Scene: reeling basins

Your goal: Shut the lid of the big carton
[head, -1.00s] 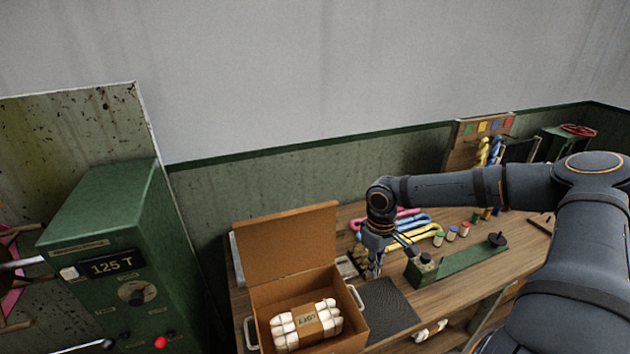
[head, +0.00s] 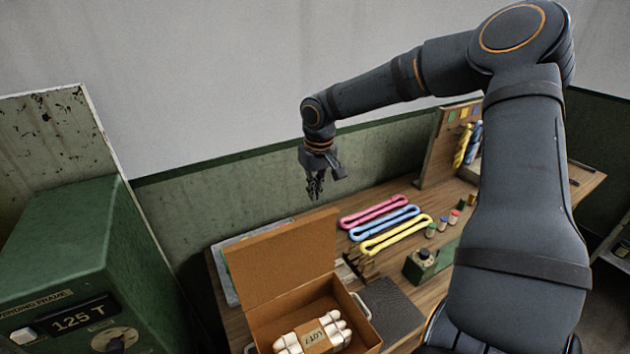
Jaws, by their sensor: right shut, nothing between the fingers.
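The big carton (head: 367,331) is brown and stands on the wooden table at the bottom middle of the head view. Its lid (head: 285,259) stands open, raised at the carton's back edge. Inside lies a bundle of white skeins with a brown band marked LOT 7 (head: 314,336). My right gripper (head: 315,194) is shut and empty, pointing down. In the picture it is just above the top right corner of the lid and looks apart from it. My left gripper is not in view.
Pink, blue and yellow skeins (head: 385,212) lie right of the carton, near small spools (head: 443,222). A green device (head: 421,264) and dark mat (head: 392,303) sit nearby. A green machine (head: 62,240) stands at left. The wall (head: 235,170) is behind.

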